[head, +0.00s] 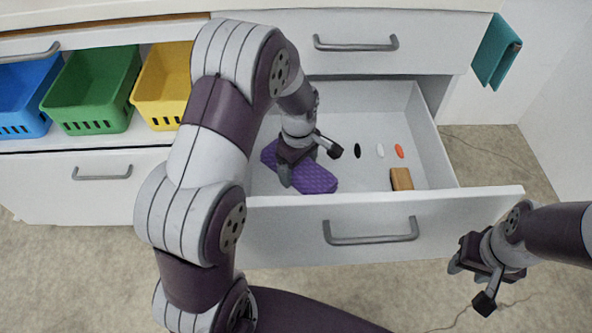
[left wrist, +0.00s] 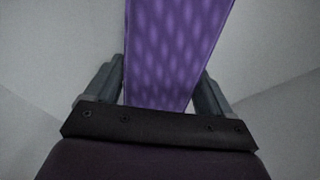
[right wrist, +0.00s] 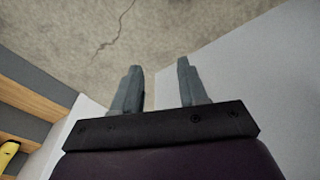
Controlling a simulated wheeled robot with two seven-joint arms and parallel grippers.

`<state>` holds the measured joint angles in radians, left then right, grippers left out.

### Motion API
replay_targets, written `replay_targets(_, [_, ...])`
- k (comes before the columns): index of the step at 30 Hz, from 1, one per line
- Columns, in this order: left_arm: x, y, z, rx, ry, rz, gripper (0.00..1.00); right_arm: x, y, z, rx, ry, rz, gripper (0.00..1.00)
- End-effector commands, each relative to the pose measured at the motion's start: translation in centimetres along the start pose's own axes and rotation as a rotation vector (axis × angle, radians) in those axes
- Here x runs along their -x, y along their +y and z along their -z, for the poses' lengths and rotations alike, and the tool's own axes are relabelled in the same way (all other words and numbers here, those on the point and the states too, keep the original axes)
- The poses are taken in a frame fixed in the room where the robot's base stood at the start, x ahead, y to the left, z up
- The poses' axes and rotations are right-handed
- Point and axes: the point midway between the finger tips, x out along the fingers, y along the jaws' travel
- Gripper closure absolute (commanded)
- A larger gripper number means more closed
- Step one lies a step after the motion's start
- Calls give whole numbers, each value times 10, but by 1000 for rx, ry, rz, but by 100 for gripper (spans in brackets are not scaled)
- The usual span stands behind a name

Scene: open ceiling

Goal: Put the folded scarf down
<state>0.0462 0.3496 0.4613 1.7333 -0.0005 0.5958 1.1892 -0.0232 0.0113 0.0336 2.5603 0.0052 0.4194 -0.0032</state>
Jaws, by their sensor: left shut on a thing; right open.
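The folded scarf (head: 314,178) is a purple, patterned strip inside the open drawer (head: 350,115), toward its left side. My left gripper (head: 298,172) reaches down into the drawer and is shut on the scarf. In the left wrist view the scarf (left wrist: 178,50) runs between the two fingers (left wrist: 165,88). I cannot tell whether the scarf touches the drawer floor. My right gripper (head: 472,270) is open and empty, outside the drawer at its front right. Its spread fingers also show in the right wrist view (right wrist: 157,85).
In the drawer lie a black oval (head: 357,151), a white oval (head: 380,151), an orange oval (head: 399,151) and a brown block (head: 401,179). Blue (head: 25,95), green (head: 92,88) and yellow (head: 163,85) bins stand at left. A teal cloth (head: 495,52) hangs at right.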

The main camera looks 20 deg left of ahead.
Motion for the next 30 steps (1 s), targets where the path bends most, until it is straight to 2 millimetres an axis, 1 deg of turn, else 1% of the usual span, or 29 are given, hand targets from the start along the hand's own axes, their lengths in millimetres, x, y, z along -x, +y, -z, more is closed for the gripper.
replay_targets(1, [2, 0, 0, 0, -1, 2, 57, 3, 0, 1, 0, 2, 0, 57])
replay_targets(6, [-1, -1, 0, 0, -1, 3, 57, 3, 0, 1, 0, 2, 0, 57])
replay_targets(7, [-1, -1, 0, 0, -1, 3, 14, 3, 0, 1, 0, 1, 0, 57])
replay_targets(8, [-1, -1, 0, 0, -1, 3, 4, 3, 0, 1, 0, 1, 0, 57])
replay_targets(9, [-1, -1, 0, 0, -1, 3, 0, 3, 0, 1, 0, 1, 0, 57])
replay_targets(14, [-1, -1, 0, 0, -1, 2, 0, 3, 0, 1, 0, 1, 0, 57])
replay_targets(17, [5, 0, 0, 0, 0, 1, 0, 5, 0, 1, 0, 1, 0, 57])
replay_targets(20, [28, 0, 0, 0, 0, -1, 0, 20, 0, 2, 0, 1, 0, 57])
replay_targets(24, [69, 0, 0, 0, 1, -1, 0, 42, 0, 5, 0, 2, 0, 57])
replay_targets(27, [93, 0, 0, 0, 0, 0, 0, 53, 0, 7, 0, 2, 0, 57])
replay_targets(30, [111, 0, 0, 0, 0, 1, 0, 60, 0, 7, 0, 1, 0, 57])
